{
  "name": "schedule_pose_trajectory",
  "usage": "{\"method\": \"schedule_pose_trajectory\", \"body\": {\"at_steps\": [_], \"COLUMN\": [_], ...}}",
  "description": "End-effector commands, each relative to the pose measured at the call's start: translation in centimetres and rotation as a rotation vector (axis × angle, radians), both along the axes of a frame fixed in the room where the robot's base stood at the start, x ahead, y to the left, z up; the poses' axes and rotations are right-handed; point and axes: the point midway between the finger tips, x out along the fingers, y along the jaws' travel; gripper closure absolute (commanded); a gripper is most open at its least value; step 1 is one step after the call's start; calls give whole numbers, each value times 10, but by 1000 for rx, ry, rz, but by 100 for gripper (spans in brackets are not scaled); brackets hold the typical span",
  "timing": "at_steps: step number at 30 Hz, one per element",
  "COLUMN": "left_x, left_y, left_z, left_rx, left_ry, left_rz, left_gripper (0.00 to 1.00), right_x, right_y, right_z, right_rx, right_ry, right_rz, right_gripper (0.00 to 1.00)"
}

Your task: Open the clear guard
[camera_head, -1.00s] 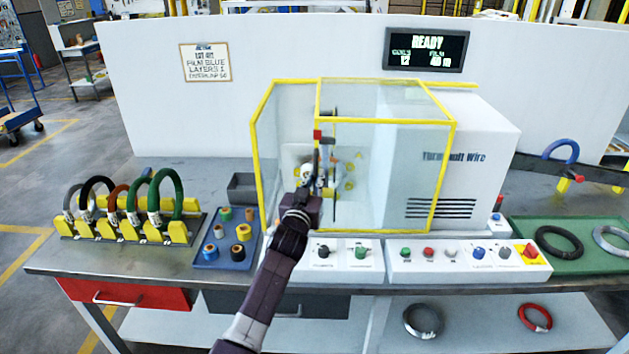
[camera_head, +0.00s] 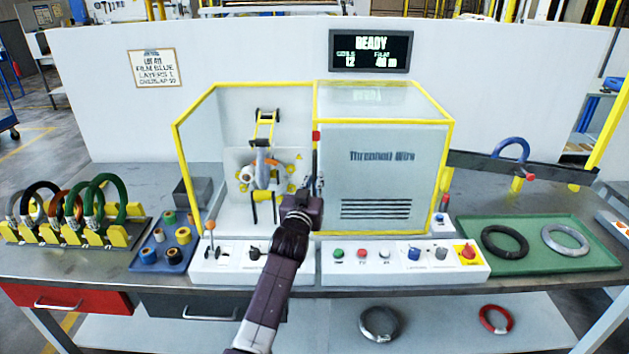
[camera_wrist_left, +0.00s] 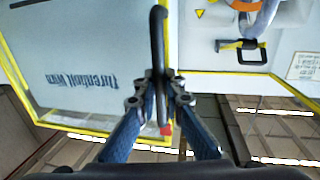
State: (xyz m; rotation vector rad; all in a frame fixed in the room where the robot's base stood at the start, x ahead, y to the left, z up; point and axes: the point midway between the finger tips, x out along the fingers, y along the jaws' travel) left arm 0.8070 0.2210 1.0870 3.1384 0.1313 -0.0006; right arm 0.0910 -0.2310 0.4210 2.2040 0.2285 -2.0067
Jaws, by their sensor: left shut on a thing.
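The clear guard (camera_head: 420,108) is a transparent, yellow-edged panel at the machine's front. It stands slid to the right, over the white housing with the lettering. The left bay is uncovered, showing the winding head (camera_head: 262,170) with an orange and white ring. My left gripper (camera_head: 316,180) is at the guard's left edge, shut on its upright black handle (camera_wrist_left: 159,40). In the left wrist view the fingers (camera_wrist_left: 160,88) close around this bar, and the yellow edging runs beside it. My right gripper is out of view.
White control boxes (camera_head: 402,266) with knobs and buttons line the front below the guard. Coils on a rack (camera_head: 80,232) and a blue tray of spools (camera_head: 142,262) stand left. A green tray (camera_head: 545,262) with two rings lies right. A screen (camera_head: 370,50) reads READY.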

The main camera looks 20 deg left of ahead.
Motion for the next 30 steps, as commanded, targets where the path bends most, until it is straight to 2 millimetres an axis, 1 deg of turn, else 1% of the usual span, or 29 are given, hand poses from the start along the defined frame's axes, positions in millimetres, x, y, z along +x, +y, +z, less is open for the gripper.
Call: {"method": "schedule_pose_trajectory", "body": {"at_steps": [8, 9, 13, 14, 19, 21, 23, 26, 30], "left_x": [0, 0, 0, 0, 0, 0, -1, -7, -22], "left_y": [0, 0, 0, 0, 0, 0, 0, 0, -2], "left_z": [-1, -1, -1, -1, -1, 0, -1, -1, -1], "left_rx": [0, 0, 0, 0, 0, 0, 0, 0, 0], "left_ry": [1, 1, 1, 1, 1, 1, 1, 0, 1], "left_rz": [0, 0, 0, 0, 0, 0, 0, 0, 0], "left_gripper": [100, 89, 75, 74, 74, 74, 74, 74, 74], "right_x": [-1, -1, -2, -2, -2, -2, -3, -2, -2], "right_y": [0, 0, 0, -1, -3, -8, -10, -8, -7], "right_z": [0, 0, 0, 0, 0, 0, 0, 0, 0], "right_rx": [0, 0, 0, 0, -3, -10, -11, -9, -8], "right_ry": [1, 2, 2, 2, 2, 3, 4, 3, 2], "right_rz": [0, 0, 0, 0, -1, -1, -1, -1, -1], "right_gripper": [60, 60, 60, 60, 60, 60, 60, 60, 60]}}
